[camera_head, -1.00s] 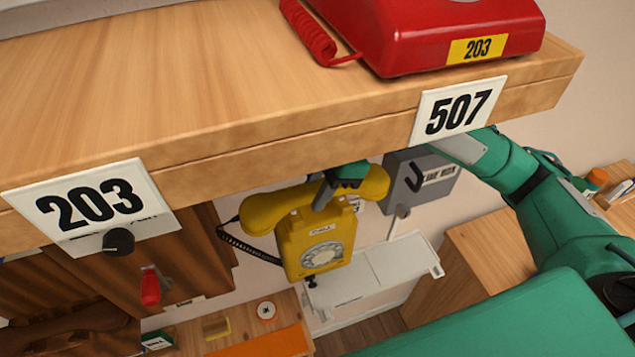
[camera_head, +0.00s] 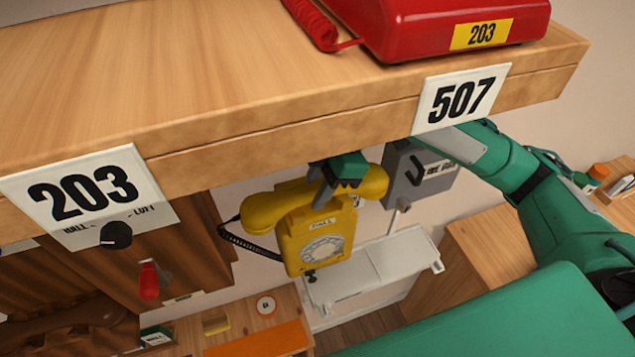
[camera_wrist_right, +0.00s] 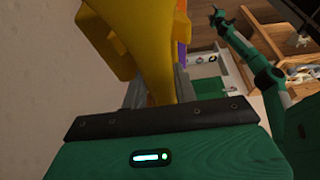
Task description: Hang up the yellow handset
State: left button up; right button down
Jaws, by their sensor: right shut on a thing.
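The yellow wall phone (camera_head: 318,244) with its pale dial hangs below the wooden shelf. The yellow handset (camera_head: 265,208) lies across the top of the phone, roughly level; whether it rests in the cradle or hovers just over it, I cannot tell. My right gripper (camera_head: 326,194) is shut on the handset's middle from above. In the right wrist view the handset (camera_wrist_right: 152,45) runs between the fingers, which are partly hidden. My left gripper (camera_wrist_right: 218,18) shows small at the top of that view, away from the phone; its jaws are unclear.
The wooden shelf edge (camera_head: 300,133), with plates 203 (camera_head: 85,197) and 507 (camera_head: 462,97), is close above my right gripper. A red phone (camera_head: 440,30) stands on it. A grey box (camera_head: 408,182) is on the wall right of the handset. A black cord (camera_head: 245,243) hangs left.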

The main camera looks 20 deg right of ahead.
pick_arm(q)
jog(key=shift+f, duration=0.1)
pick_arm(e)
jog(key=shift+f, duration=0.25)
jog(key=c, duration=1)
grip_release()
jog(key=shift+r, duration=0.1)
